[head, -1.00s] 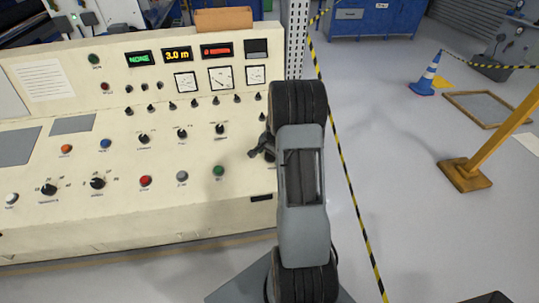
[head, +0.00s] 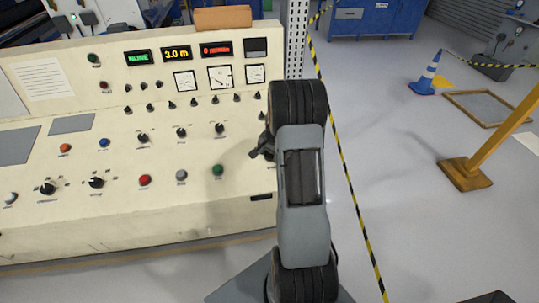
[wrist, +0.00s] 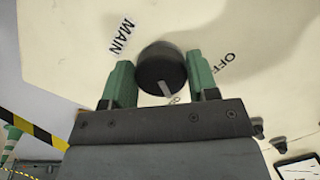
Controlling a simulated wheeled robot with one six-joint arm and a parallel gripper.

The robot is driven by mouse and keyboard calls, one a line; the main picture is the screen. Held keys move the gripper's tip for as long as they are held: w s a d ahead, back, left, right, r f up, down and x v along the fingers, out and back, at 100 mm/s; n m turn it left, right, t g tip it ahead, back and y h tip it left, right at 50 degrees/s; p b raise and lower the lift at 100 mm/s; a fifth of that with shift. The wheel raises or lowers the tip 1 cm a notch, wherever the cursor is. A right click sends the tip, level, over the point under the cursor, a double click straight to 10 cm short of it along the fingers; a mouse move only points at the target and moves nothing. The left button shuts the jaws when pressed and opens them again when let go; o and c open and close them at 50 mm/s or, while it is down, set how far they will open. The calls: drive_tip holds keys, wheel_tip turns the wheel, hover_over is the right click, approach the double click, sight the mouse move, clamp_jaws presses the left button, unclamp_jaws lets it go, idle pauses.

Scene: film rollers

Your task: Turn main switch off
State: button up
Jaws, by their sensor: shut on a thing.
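The main switch (wrist: 158,62) is a round black knob on the cream panel, next to a "MAIN" label, in the wrist view. A pale mark on its edge points down toward a label mostly hidden by my gripper. An "OFF" label (wrist: 226,67) sits to its right. My gripper (wrist: 160,75) has one green finger on each side of the knob and is shut on it. In the head view my gripper (head: 262,147) is at the right end of the control console, where my arm and gripper hide the switch.
The cream console (head: 120,215) carries several other knobs, buttons, gauges and lit displays left of my gripper. A perforated white post (head: 296,45) stands behind it. Yellow-black tape (head: 345,155) runs to the right of my arm. Open floor lies farther right.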

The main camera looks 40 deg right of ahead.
sight(269, 157)
drive_tip(key=n+b, duration=0.2)
drive_tip(key=n, duration=0.1)
drive_tip(key=shift+w, duration=0.1)
drive_tip(key=n+b, duration=0.1)
drive_tip(key=n, duration=0.2)
drive_tip(key=shift+n+g+h, duration=0.4)
drive_tip(key=n+b, duration=0.2)
drive_tip(key=n, duration=0.3)
drive_tip(key=shift+d+r+n+h, duration=0.1)
drive_tip(key=shift+d+n+h, duration=0.05)
drive_tip(key=shift+n+h, duration=0.2)
drive_tip(key=shift+n, duration=0.25)
drive_tip(key=o, duration=0.9)
drive_tip(key=shift+o, duration=0.2)
wheel_tip(269, 157, up, 14)
drive_tip(key=a, duration=0.1)
drive_tip(key=shift+s+a+f+b, duration=0.2)
drive_tip(key=shift+s+b, duration=0.1)
drive_tip(key=shift+s, duration=0.15)
